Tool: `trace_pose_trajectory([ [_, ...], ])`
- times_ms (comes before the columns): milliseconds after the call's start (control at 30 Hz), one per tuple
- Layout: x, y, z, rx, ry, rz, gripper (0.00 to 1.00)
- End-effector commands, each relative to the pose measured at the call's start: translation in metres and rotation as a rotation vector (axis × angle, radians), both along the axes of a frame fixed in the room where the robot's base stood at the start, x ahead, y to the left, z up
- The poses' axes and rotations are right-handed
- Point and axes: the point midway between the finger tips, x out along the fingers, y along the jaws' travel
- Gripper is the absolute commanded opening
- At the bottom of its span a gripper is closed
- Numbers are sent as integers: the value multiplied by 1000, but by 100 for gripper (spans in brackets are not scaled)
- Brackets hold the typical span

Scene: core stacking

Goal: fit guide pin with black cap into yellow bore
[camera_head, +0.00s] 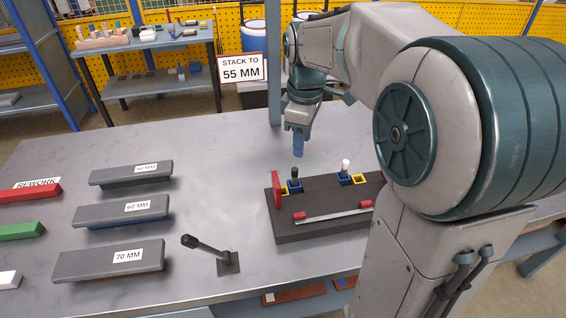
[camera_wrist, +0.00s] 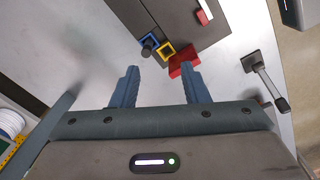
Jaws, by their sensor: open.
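The guide pin with the black cap (camera_head: 295,172) stands upright in a blue square bore (camera_head: 295,187) at the left end of the dark fixture block (camera_head: 320,230). In the wrist view the black cap (camera_wrist: 148,46) shows over the blue bore. A yellow bore (camera_head: 284,189) is right beside it, and nothing stands in it; it also shows in the wrist view (camera_wrist: 167,50). My gripper (camera_head: 299,155) hangs above the black-capped pin, apart from it. In the wrist view its two fingers (camera_wrist: 158,72) are spread, with nothing between them.
A red upright plate (camera_head: 277,190) borders the bores. A white-capped pin (camera_head: 345,166) stands near a second yellow bore (camera_head: 360,180). A black lever (camera_head: 205,247) and grey bars marked in millimetres (camera_head: 110,262) lie to the left. The tabletop behind the block is clear.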

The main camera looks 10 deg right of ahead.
Motion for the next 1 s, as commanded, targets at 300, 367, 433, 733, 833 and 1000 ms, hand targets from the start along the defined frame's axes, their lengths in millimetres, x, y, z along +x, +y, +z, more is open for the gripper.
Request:
trace_pose_trajectory([
  [300,35,-1,-26,5,46,230,41],
  [367,35,-1,-35,5,48,234,41],
  [433,35,0,-50,6,49,234,41],
  [733,36,0,-97,5,46,233,41],
  [833,36,1,-102,5,45,232,41],
  [1000,39,5,-122,5,47,234,41],
])
